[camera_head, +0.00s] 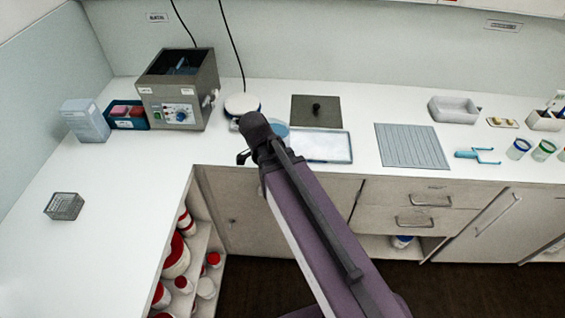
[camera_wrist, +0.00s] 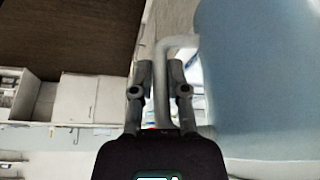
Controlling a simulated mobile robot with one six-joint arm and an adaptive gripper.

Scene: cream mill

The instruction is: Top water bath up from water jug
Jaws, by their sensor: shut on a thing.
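The water bath (camera_head: 180,92) is a grey box with an open, dark top and a front control panel, at the back left of the counter. The water jug (camera_wrist: 262,75) fills the right of the wrist view as a large pale blue body with a pale handle (camera_wrist: 176,43). My gripper (camera_wrist: 161,78) is shut on that handle. In the head view my arm hides most of the gripper and jug; a pale blue patch (camera_head: 277,130) beside the arm's end appears to be the jug. The bath stands to its left. The water level in either cannot be seen.
A blue rack (camera_head: 128,124) and a pale box (camera_head: 85,121) stand left of the bath. A round white device (camera_head: 241,104) is right of it, with a cable. A white tray (camera_head: 328,147) lies right of my arm. The left counter is mostly clear around a wire basket (camera_head: 64,206).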

